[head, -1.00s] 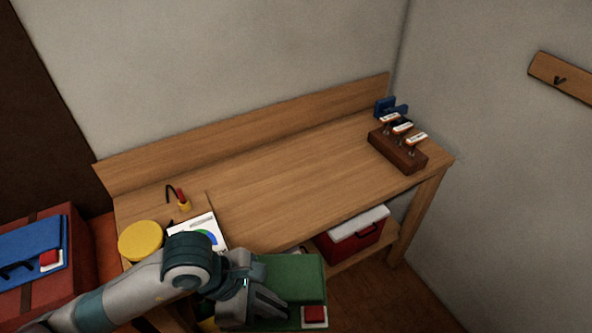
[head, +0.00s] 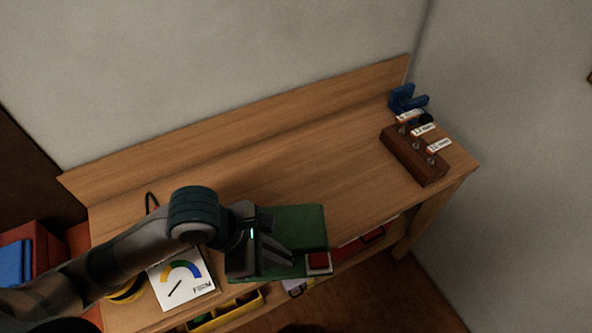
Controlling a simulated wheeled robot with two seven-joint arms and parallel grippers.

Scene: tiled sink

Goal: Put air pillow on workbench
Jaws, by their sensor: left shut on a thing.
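The air pillow (head: 300,225) looks like a green, flat block with a red and white patch at its lower right corner. My left gripper (head: 276,258) is shut on it at its left part, and my gripper hides some of it. The workbench (head: 330,170) is a wooden table with a raised back board against the wall. In the picture the pillow overlaps the bench's front edge; whether it touches the top I cannot tell. My right gripper is not in view.
A dark wooden block with labelled tools (head: 414,155) and a blue vise-like thing (head: 406,100) stand at the bench's right end. A white card with a coloured gauge (head: 183,281) lies at the left front. A yellow bin (head: 228,312) sits below. The bench's middle is clear.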

